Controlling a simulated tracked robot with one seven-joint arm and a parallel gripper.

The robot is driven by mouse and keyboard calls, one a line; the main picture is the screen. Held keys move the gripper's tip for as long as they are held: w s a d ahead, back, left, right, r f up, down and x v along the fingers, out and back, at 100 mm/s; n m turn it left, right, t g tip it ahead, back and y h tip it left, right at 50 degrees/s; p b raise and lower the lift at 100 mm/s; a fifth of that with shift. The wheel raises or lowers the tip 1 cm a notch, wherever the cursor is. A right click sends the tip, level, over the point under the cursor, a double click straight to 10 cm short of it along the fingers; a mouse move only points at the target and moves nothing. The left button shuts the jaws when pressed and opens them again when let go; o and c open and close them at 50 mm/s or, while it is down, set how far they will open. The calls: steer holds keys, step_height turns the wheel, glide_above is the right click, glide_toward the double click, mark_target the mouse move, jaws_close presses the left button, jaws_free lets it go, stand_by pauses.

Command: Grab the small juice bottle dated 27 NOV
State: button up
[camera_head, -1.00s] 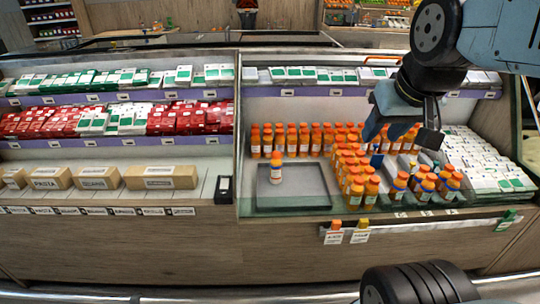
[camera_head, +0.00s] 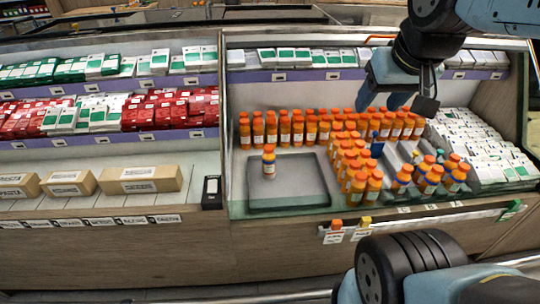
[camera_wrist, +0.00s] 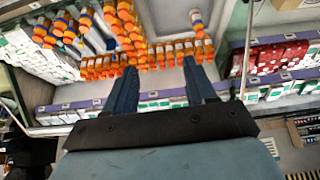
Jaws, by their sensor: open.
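Many small orange juice bottles with orange caps stand in the right display case, in a back row (camera_head: 310,130) and a middle block (camera_head: 352,165). A lone bottle (camera_head: 268,162) stands upright on the dark tray (camera_head: 310,205); it also shows at the top of the wrist view (camera_wrist: 197,22). Several bottles with blue bands (camera_head: 430,180) stand at the front right. No date is legible on any label. My gripper (camera_head: 397,100) is open and empty, above the bottles at right. In the wrist view its two fingers (camera_wrist: 160,70) are apart with nothing between them.
White cartons (camera_head: 490,150) fill the case's right side. Brown boxes (camera_head: 152,180) and red cartons (camera_head: 170,108) are in the left case. A purple-edged shelf (camera_head: 300,76) runs behind the bottles. The tray is mostly bare around the lone bottle. Price tags hang on the front rail (camera_head: 360,228).

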steer(key=shift+o, duration=1.2)
steer(key=w, duration=0.3)
steer(key=shift+w+a+f+h, duration=0.25)
steer(key=shift+a+h, duration=0.05)
steer(key=shift+a, duration=0.1)
steer(key=w+f+n+t+y, duration=0.1)
steer(key=w+f+n+t, duration=0.15)
steer(key=w+f, duration=0.7)
steer(key=w+f+n+t, duration=0.2)
steer(key=w+n, duration=0.1)
steer(key=w, duration=1.3)
steer(key=n+y, duration=0.4)
steer(key=y, duration=0.4)
glide_toward(269, 147)
steer(key=w+d+r, duration=0.3)
steer(key=w+r, duration=0.1)
steer(key=r, duration=0.4)
steer(key=s+a+f+t+y, duration=0.2)
steer(key=a+f+t+y, duration=0.15)
steer(key=f, duration=0.95)
steer(key=shift+m+g+y, duration=0.25)
steer(key=shift+g+y, duration=0.15)
steer(key=shift+y, duration=0.05)
steer(key=shift+x, duration=3.7)
steer(key=shift+a+f, duration=0.1)
steer(key=shift+f, duration=0.05)
